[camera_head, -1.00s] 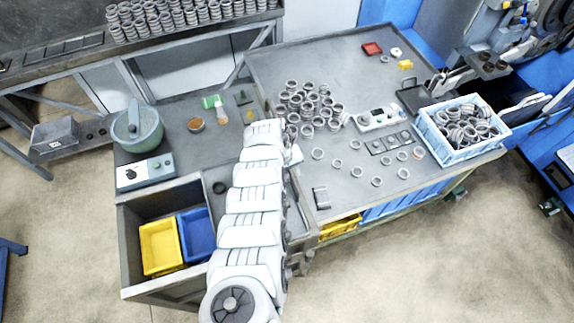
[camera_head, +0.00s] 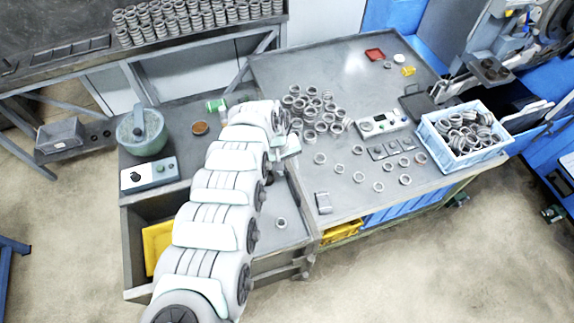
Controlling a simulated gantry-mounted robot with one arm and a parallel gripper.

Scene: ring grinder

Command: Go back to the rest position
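My white segmented arm rises from the bottom left over the left workbench. My gripper (camera_head: 285,146) appears at its far end, beside the left edge of the pile of metal rings (camera_head: 313,106). It is small and partly hidden by the arm, so I cannot see its fingers clearly or anything between them. The task names no object to handle.
Loose rings and a grey control box (camera_head: 381,123) lie on the right table (camera_head: 270,68). A light blue crate (camera_head: 436,141) of rings stands at its right. A green mortar (camera_head: 141,131) and a yellow bin (camera_head: 157,243) are left. One ring (camera_head: 281,223) lies on the lower surface.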

